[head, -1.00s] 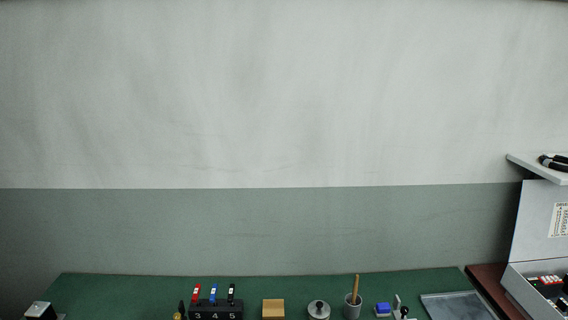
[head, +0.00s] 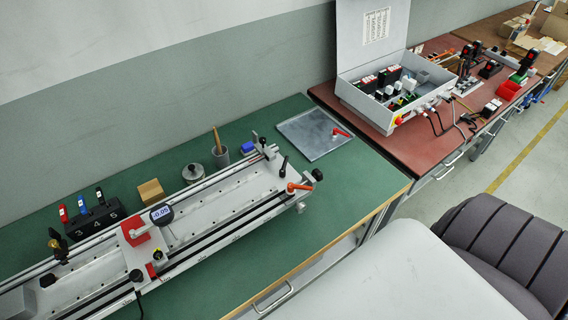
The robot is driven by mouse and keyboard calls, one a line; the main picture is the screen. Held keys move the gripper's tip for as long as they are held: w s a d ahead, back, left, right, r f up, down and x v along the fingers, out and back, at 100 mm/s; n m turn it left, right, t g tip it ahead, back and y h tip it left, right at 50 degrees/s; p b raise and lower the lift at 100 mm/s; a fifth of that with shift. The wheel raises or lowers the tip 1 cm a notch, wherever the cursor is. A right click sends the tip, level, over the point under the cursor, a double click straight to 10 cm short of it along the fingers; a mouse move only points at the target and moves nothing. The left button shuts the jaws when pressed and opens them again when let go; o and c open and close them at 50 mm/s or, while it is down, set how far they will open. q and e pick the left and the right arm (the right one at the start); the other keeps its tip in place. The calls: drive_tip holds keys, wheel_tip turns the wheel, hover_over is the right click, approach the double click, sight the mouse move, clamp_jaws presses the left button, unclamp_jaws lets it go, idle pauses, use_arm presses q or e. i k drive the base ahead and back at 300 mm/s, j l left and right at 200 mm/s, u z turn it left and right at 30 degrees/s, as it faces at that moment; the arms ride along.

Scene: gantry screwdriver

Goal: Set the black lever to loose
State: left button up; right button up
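A long metal rail fixture (head: 215,205) lies diagonally across the green bench. A small black lever (head: 283,166) stands at its right end, tilted, beside the end block. Whether it is set loose or tight cannot be told from this view. An orange lever (head: 298,187) with a black knob (head: 318,174) beside it sits just in front, at the same end. A red carriage with a digital gauge (head: 161,214) reading about -0.05 sits on the rails left of the middle. Neither of my grippers is in view.
An open electrical box (head: 370,120) stands right.

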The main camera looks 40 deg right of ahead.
sight(282, 172)
drive_tip(key=k+l+u, duration=0.45)
drive_tip(key=k+l, duration=0.35)
drive_tip(key=k, duration=0.05)
